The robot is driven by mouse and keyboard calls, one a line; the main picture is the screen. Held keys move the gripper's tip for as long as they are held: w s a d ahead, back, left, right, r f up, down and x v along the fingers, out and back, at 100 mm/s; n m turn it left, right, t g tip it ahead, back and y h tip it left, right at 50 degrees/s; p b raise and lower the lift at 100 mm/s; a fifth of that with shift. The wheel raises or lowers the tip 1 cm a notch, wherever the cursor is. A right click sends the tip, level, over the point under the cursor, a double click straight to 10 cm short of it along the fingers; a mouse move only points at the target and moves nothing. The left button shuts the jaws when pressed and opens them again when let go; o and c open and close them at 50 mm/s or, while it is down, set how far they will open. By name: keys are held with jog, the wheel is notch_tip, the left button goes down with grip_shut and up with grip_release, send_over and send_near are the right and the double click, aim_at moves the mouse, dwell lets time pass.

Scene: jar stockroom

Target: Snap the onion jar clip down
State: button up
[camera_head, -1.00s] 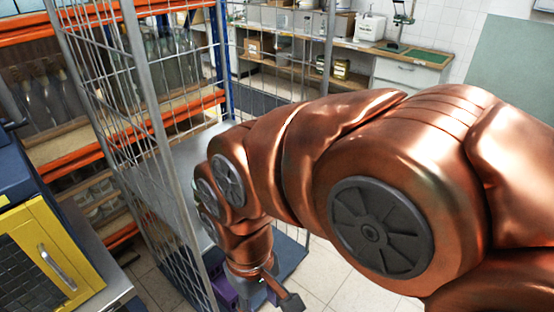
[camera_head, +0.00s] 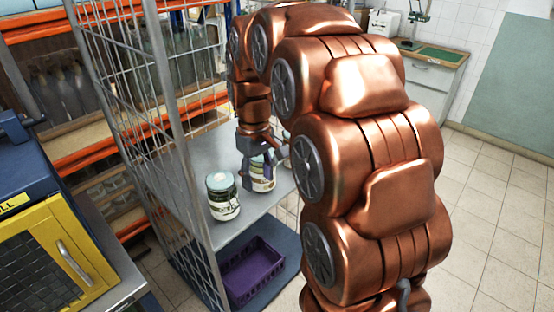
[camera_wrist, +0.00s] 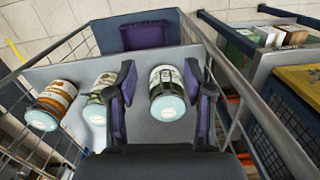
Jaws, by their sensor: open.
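Three lidded glass jars stand on the grey shelf (camera_head: 238,230) of a wire cage trolley. In the head view the left jar (camera_head: 222,200) is clear, with a pale blue-green lid; it also shows in the wrist view (camera_wrist: 167,92), framed between my fingers. The middle jar (camera_wrist: 98,105) is partly covered by a finger. The third jar (camera_wrist: 50,104) has orange-brown contents and is mostly behind my arm in the head view. I cannot read the labels or make out a clip. My gripper (camera_head: 262,163), with purple pads, is open and empty beside the middle jar; its fingers also show in the wrist view (camera_wrist: 160,85).
Wire mesh walls (camera_head: 130,110) close in the shelf on the left. A purple crate (camera_head: 252,270) sits on the trolley's lower deck. A yellow-doored cabinet (camera_head: 62,255) stands at the left. Tiled floor (camera_head: 490,220) is clear at the right.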

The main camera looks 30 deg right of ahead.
jog(key=shift+n+t, duration=0.4)
jog(key=shift+n, duration=0.1)
jog(key=w+d, duration=0.4)
jog(key=w+d+f, duration=0.1)
jog(key=w+d, duration=0.3)
jog(key=d, duration=0.1)
jog(key=w+d+f+p, duration=0.1)
jog(key=w+d, duration=0.3)
jog(key=d, duration=0.1)
jog(key=shift+w+f, duration=0.25)
jog(key=shift+w, duration=0.15)
jog(key=shift+d+f+p, duration=0.1)
jog(key=shift+f+p, duration=1)
jog(key=shift+f, duration=2.8)
grip_shut()
